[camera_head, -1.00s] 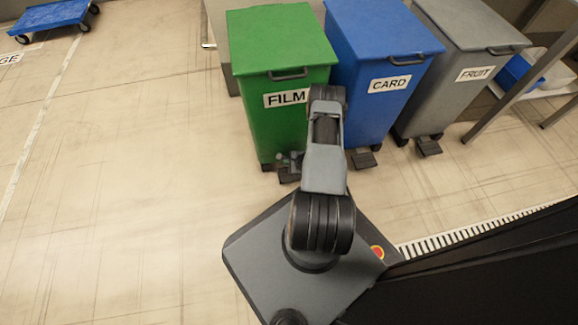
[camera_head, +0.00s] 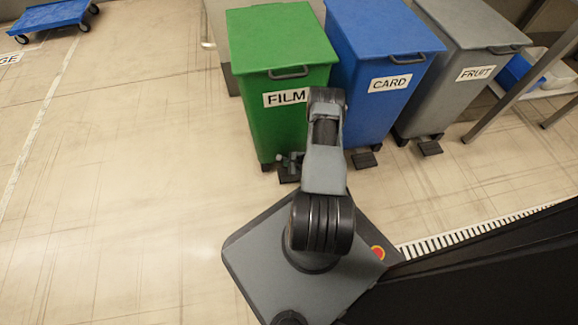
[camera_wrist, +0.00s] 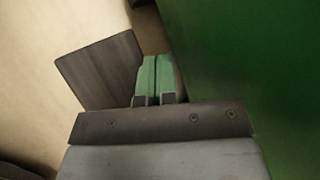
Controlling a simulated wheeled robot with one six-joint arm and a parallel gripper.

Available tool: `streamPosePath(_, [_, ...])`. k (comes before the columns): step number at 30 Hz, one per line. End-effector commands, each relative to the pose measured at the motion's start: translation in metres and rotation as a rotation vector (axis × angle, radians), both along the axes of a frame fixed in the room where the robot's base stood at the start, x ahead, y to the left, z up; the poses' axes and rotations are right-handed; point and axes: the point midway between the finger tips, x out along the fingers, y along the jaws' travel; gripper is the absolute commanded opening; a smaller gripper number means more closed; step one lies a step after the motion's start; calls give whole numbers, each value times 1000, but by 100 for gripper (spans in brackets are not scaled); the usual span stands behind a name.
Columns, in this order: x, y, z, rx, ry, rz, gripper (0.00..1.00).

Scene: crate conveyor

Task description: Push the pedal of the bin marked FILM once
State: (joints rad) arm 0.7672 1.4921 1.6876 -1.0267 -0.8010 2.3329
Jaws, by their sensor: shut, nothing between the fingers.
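The green bin (camera_head: 280,105) marked FILM stands in front of my arm with its lid (camera_head: 278,40) down. Its dark pedal (camera_head: 288,178) sticks out low at the front, partly hidden by my gripper (camera_head: 292,160). In the wrist view, my gripper (camera_wrist: 155,80) is shut, with its green fingertips together and nothing held. The flat pedal plate (camera_wrist: 98,72) shows beside and beyond the fingertips, and the green bin wall (camera_wrist: 255,70) fills the right side. The fingertips overlap the pedal in the picture; I cannot tell whether they touch it.
A blue bin (camera_head: 385,65) marked CARD, with its own pedal (camera_head: 364,160), stands right of the green one. A grey bin (camera_head: 455,95) marked FRUIT stands further right, near a table leg (camera_head: 515,85). A blue trolley (camera_head: 55,14) is far left. The floor at left is clear.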

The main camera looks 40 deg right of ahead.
Motion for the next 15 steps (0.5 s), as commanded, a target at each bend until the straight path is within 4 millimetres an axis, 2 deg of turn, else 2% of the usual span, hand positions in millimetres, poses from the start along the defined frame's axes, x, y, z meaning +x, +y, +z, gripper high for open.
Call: streamPosePath(15, [-1, 0, -7, 1, 2, 0, 0])
